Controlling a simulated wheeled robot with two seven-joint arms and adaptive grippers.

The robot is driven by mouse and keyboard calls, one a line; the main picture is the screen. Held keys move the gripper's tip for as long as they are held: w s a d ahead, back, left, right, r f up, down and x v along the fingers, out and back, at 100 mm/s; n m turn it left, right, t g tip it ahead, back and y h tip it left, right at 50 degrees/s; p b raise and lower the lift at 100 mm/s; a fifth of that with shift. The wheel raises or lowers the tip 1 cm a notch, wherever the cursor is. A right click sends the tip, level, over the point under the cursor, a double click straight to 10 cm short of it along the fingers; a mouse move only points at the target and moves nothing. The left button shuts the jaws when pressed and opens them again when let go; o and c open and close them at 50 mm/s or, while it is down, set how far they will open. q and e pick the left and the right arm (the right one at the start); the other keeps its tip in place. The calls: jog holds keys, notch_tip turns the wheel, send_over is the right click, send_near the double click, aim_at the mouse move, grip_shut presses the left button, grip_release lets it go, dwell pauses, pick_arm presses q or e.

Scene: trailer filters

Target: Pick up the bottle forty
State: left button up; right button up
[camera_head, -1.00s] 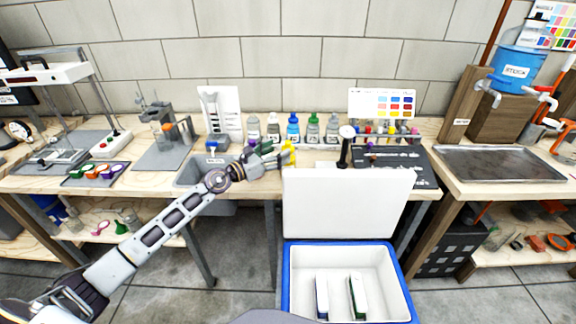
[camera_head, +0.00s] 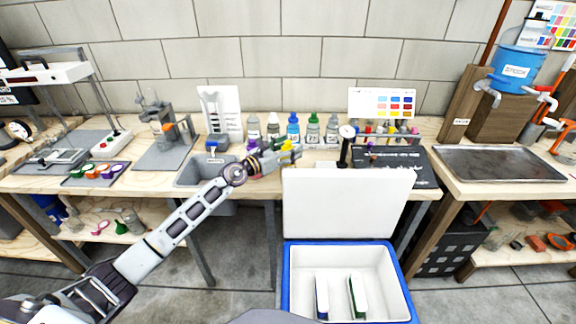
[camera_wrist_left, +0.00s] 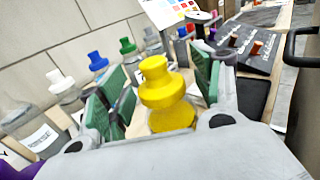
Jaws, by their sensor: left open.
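A bottle with a yellow cap (camera_wrist_left: 160,85) stands between the two green-padded fingers of my left gripper (camera_wrist_left: 158,95) in the left wrist view. The jaws are open around it, with gaps on both sides. In the head view my left gripper (camera_head: 286,150) hides most of this bottle, and its label cannot be seen. Behind stands a row of clear bottles, with white (camera_head: 273,127), blue (camera_head: 293,127), green (camera_head: 313,129) and grey (camera_head: 332,129) caps. Their small labels are too blurred to read surely. My right gripper is not in view.
A grey sink (camera_head: 196,172) lies left of the gripper. An open white cooler lid (camera_head: 345,200) rises in front of the bench, above a blue-rimmed box (camera_head: 287,280). A dark board (camera_head: 390,168) and black-handled tool (camera_head: 344,152) stand to the right.

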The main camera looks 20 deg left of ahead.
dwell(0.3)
pick_arm(q)
grip_shut()
dwell(0.3)
jog(key=shift+r, duration=0.1)
